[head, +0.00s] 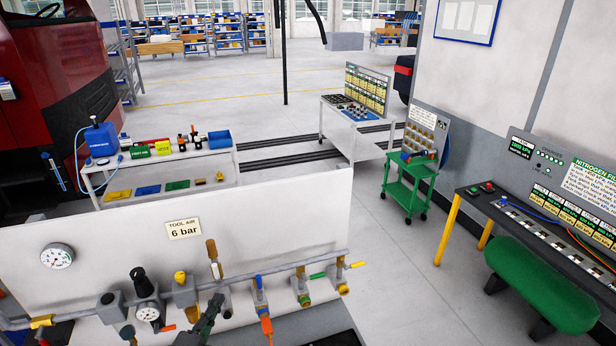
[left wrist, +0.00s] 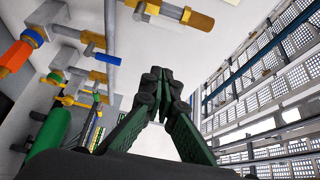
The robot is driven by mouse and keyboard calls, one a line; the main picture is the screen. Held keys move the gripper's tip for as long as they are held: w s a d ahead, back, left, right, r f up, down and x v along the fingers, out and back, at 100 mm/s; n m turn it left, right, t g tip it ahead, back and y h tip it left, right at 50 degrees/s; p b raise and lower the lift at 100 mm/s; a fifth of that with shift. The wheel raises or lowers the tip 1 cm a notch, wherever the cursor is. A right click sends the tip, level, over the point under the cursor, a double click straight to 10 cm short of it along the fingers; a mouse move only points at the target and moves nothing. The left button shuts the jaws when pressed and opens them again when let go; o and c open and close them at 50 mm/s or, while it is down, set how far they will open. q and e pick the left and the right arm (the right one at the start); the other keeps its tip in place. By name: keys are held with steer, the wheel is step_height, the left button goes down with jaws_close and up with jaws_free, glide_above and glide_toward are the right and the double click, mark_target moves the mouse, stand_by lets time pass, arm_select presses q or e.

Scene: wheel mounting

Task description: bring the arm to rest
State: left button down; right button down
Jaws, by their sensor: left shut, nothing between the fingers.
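My left gripper (head: 212,312) shows at the bottom of the head view, in front of the air pipe with its valves. It also shows in the left wrist view (left wrist: 163,85), where its two dark green fingers meet at the tips with nothing between them. In the wrist view the pipe and its valves lie to the left of the fingers, and a brass fitting (left wrist: 188,15) is above them. I cannot tell whether the gripper touches any fitting. My right gripper is not in view.
The white panel (head: 110,222) carries a pipe (head: 242,278), gauges (head: 57,256) and several valves. Behind it stands a white workbench (head: 222,160). A green cart (head: 408,186) and a nitrogen console (head: 486,200) with a green cylinder (head: 540,285) stand at right. The floor between is clear.

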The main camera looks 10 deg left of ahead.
arm_select(q)
steer(key=s+a+f+n+g+y, duration=0.25)
steer(key=s+a+f+n, duration=0.2)
steer(key=f, duration=0.25)
steer(key=s+a+f+n+g+y, duration=0.2)
steer(key=s+a+f+n+g, duration=0.15)
steer(key=f+n, duration=0.3)
steer(key=s+d+f+n+g+h, duration=0.1)
steer(key=s+d+f+n+g, duration=0.25)
steer(key=s+f, duration=0.5)
steer(key=s+d+f+n+g+h, duration=0.25)
steer(key=s+f+g, duration=0.35)
steer(key=s, duration=0.4)
step_height(320, 180, down, 36)
steer(key=s+f+b, duration=0.1)
steer(key=b, duration=0.6)
steer(key=s+f+b, duration=0.3)
steer(key=s+f, duration=0.7)
steer(key=f, duration=0.3)
steer(key=s+f+g+b, duration=0.1)
steer(key=s+f+b, duration=0.2)
steer(key=s+f, duration=0.7)
step_height(320, 180, down, 3)
steer(key=shift+s+d+r+b, duration=0.1)
steer(key=shift+s+d+b, duration=0.2)
steer(key=shift+s+d, duration=0.1)
